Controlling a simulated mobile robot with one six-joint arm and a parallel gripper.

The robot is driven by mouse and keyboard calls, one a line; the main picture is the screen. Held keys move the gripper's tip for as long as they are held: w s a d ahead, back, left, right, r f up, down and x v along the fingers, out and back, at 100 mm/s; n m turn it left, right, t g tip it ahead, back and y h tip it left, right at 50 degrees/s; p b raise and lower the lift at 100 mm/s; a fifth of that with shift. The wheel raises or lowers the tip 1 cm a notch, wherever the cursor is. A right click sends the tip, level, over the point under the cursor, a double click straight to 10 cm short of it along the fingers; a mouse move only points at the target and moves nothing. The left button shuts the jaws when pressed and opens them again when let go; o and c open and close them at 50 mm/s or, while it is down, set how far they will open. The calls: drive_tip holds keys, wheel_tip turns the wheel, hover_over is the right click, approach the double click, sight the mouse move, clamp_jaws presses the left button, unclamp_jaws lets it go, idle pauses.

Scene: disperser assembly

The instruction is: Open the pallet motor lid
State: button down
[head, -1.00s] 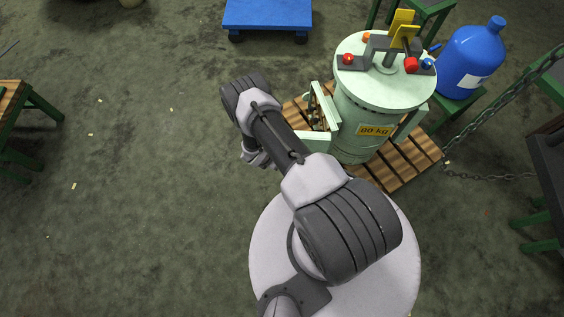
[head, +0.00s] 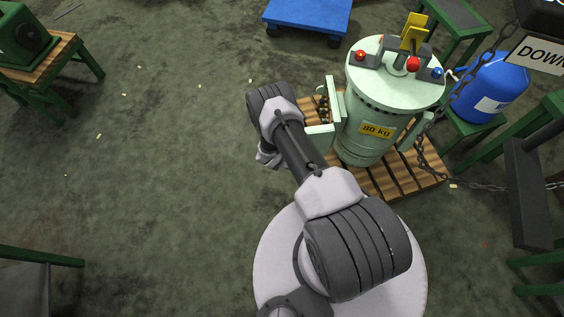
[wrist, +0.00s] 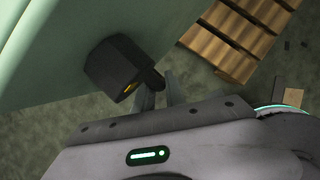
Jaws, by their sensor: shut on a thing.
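The pale green pallet motor (head: 376,128), marked 80 kg, stands upright on a wooden pallet (head: 405,178). On its left side is a green box-like housing (head: 337,100) with brass-coloured parts showing inside. A pale green panel, seemingly the lid (head: 319,137), stands out from the housing towards my arm. In the wrist view the green surface of the lid (wrist: 70,45) fills the upper left and carries a black handle (wrist: 115,68). My gripper (wrist: 163,88) is shut on the black handle, its fingers partly hidden behind it. In the head view my arm hides the fingers.
A blue jug (head: 492,88) stands on a green stand right of the motor. A chain (head: 470,184) hangs and runs at the right. A blue cart (head: 307,14) is behind. A green machine (head: 24,38) sits on a table at far left.

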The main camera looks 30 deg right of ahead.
drive_tip(key=shift+w+d+r, duration=0.1)
drive_tip(key=shift+d, duration=0.2)
drive_tip(key=c, duration=1.4)
unclamp_jaws()
drive_tip(key=shift+d, duration=0.1)
drive_tip(key=p+v, duration=0.8)
drive_tip(key=v, duration=0.9)
drive_tip(key=shift+a, duration=0.25)
drive_tip(key=shift+r, duration=0.15)
